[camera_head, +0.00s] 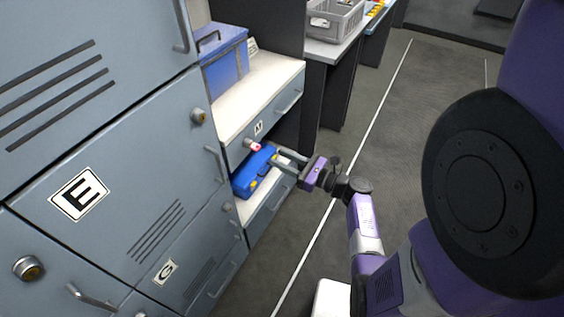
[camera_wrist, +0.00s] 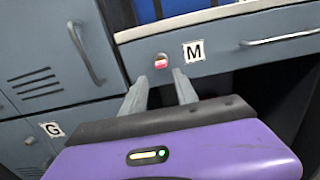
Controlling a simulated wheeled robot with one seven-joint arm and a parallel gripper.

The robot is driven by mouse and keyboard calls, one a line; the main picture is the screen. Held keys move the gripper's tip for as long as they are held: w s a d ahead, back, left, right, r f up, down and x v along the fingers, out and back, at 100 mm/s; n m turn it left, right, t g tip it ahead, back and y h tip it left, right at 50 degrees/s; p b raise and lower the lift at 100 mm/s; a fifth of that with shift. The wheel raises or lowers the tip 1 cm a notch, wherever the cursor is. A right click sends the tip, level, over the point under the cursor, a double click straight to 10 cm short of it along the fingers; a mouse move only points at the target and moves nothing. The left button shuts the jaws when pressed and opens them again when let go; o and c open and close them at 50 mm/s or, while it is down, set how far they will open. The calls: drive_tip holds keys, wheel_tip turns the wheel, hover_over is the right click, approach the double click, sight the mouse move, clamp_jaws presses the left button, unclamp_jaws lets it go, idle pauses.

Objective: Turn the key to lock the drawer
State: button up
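The drawer (camera_head: 276,113) marked M is a grey-blue front under a white top, and it looks shut. The drawer front also shows in the wrist view (camera_wrist: 225,60). A small red and white key (camera_head: 254,147) sits in the lock at the drawer's left end. In the wrist view the key (camera_wrist: 161,62) is left of the M label. My gripper (camera_head: 275,157) is open and empty, its fingers pointing at the drawer front. In the wrist view the fingertips (camera_wrist: 160,75) are spread to either side of the key and a little below it, apparently not touching it.
A blue case (camera_head: 254,172) lies on the open shelf below the drawer, close to my gripper. A blue box (camera_head: 224,62) stands on the white top. The drawer's handle (camera_head: 290,101) is to the right. Lockers E and G stand at left; the floor at right is clear.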

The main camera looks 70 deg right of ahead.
sight(253, 146)
drive_tip(key=b+x, duration=0.1)
drive_tip(key=x, duration=0.7)
drive_tip(key=shift+w, duration=0.2)
drive_tip(key=shift+d, duration=0.15)
clamp_jaws()
drive_tip(key=shift+b, duration=0.3)
drive_tip(key=shift+f+n, duration=0.1)
drive_tip(key=shift+n, duration=0.2)
